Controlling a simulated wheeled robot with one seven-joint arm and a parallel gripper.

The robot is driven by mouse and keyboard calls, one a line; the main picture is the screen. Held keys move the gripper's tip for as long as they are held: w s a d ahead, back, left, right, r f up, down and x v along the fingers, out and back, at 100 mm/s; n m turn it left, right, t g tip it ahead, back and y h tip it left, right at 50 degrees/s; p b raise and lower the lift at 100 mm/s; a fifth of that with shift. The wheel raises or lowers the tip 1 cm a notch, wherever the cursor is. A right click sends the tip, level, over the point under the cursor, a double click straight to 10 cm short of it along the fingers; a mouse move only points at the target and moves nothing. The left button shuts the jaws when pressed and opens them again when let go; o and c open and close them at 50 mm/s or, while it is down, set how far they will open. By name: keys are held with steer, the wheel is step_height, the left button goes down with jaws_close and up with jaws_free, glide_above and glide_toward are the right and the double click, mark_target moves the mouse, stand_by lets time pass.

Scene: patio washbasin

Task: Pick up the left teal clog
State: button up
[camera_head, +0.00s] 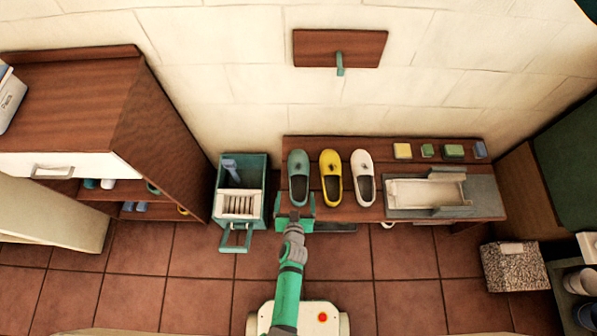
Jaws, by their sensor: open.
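A teal clog (299,176) lies on the wooden bench (400,148), the leftmost of a row of three clogs. Its toe points to the wall and its opening faces me. My gripper (294,207) is open at the bench's front edge, just below the heel of the teal clog in the picture. Whether the fingers touch the clog cannot be told from this view. Nothing shows between the fingers.
A yellow clog (331,178) and a white clog (363,177) lie right of the teal one. A teal bin (260,178) stands left of the bench. A basin (415,193), soaps and sponges occupy its right side. A wooden cabinet (150,130) stands left.

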glide_toward(299, 176)
steer(key=w, duration=0.1)
steer(key=w+f, duration=0.1)
steer(key=w, duration=0.1)
steer(key=shift+w+a, duration=0.15)
steer(key=shift+a, duration=0.1)
steer(key=shift+d+f+x, duration=0.1)
steer(key=shift+f+x, duration=0.05)
steer(key=shift+x, duration=1.35)
steer(key=shift+d+f+x, duration=0.15)
steer(key=shift+x, duration=1.4)
steer(key=c, duration=1.3)
steer(key=shift+r, duration=0.3)
